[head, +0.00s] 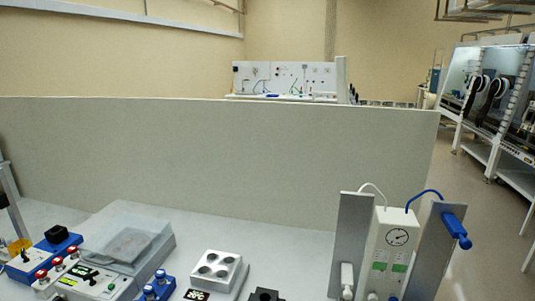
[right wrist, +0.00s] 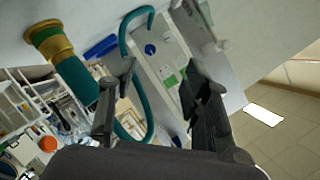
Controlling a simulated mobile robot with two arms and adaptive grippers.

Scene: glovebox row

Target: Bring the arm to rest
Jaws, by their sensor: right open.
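My right gripper (right wrist: 158,70) shows in the right wrist view, with its two dark fingers spread apart. I see nothing held between them. Beyond the fingers is a white unit (right wrist: 165,60) with a blue knob and green labels, seen tilted. A teal hose (right wrist: 126,40) curves behind the left finger; I cannot tell whether they touch. Neither gripper shows in the head view, and my left gripper is in no view.
In the head view, a gauge unit (head: 391,240) stands between grey panels at the bench's right. A white block with round wells (head: 216,268) and a control box (head: 88,283) sit left of it. A grey partition (head: 220,155) closes the bench's back. Open floor (head: 465,210) lies right.

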